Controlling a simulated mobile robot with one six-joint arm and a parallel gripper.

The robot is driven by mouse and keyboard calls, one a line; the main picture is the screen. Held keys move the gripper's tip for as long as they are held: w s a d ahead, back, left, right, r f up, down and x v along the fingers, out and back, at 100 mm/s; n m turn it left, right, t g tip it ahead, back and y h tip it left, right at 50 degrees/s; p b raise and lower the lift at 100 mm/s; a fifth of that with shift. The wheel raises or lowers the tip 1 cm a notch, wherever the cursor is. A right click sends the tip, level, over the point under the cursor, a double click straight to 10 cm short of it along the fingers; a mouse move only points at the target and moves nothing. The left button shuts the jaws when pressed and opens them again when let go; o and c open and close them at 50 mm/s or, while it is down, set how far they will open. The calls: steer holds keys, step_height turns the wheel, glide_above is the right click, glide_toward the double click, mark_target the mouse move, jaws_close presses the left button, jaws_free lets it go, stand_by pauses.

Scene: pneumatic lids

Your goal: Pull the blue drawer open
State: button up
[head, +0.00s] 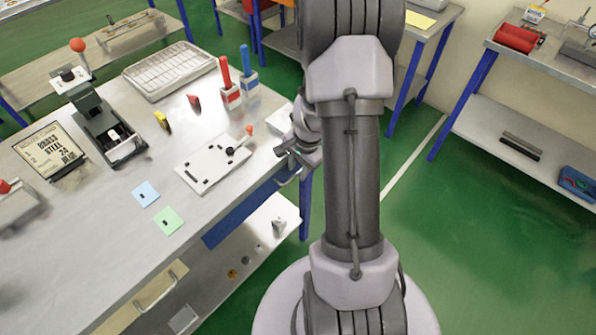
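A long blue panel (243,215), which looks like the blue drawer's front, runs under the front edge of the metal workbench. Its right end lies near my gripper, and I cannot make out its handle clearly. My gripper (291,165) is at the bench's right corner, just above and beside that end of the panel. My arm hides part of the gripper, and its fingers are small and unclear. I cannot tell whether it is open, shut or touching anything.
The workbench (105,235) carries a white plate with a red-knobbed lever (215,163), a press (105,130), a wire tray (168,70) and red and blue-handled tools. A beige drawer (140,300) is lower left. Green floor (475,250) is clear at right.

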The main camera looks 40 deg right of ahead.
steer(key=shift+f, duration=0.1)
jaws_close()
stand_by(1.4)
